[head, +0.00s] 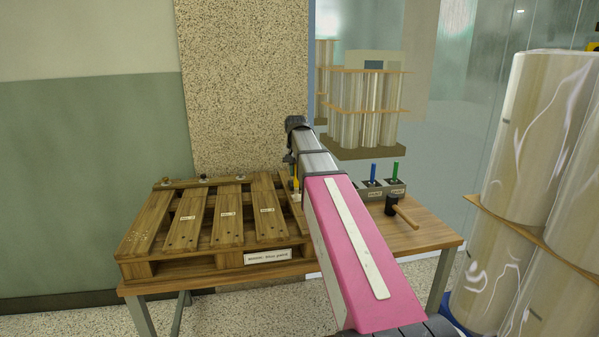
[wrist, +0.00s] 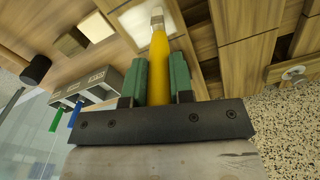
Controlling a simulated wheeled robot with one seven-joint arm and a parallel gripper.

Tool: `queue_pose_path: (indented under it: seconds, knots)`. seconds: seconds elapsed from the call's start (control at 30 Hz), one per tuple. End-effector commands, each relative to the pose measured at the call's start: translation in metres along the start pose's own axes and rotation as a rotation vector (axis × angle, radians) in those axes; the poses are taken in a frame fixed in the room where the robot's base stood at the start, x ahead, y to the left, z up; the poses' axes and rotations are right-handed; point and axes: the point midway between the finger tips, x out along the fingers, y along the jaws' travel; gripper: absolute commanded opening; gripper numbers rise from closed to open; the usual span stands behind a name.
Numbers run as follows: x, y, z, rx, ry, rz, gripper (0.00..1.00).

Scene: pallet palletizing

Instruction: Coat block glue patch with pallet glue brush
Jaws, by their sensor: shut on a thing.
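My gripper (wrist: 158,85) is shut on the yellow handle of the glue brush (wrist: 161,55), between its two green fingers. The brush's pale tip (wrist: 157,17) is over or at a whitish glue patch (wrist: 128,22) on wood in the wrist view; I cannot tell whether it touches. In the head view, a bit of the yellow brush (head: 296,184) shows beside my arm at the right end of the wooden pallet (head: 187,257). My arm hides the patch there.
The pallet stands on a wooden table (head: 428,232). Right of my arm are a grey holder (head: 391,189) with blue (head: 373,171) and green (head: 395,171) handles, and a black-headed mallet (head: 392,205). Large wrapped rolls (head: 535,150) stand at the far right.

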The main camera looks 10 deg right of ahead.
Motion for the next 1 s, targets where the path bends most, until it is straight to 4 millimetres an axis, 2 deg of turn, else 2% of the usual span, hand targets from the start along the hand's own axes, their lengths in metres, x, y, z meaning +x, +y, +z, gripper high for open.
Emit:
queue_pose_path:
  seconds: [0.37,0.6,1.0]
  knots:
    - [-0.002,-0.018,0.005,0.000,0.000,0.001,0.00]
    - [-0.001,-0.020,-0.005,0.001,0.000,0.001,0.00]
    - [0.003,-0.003,-0.010,0.002,0.000,0.002,0.00]
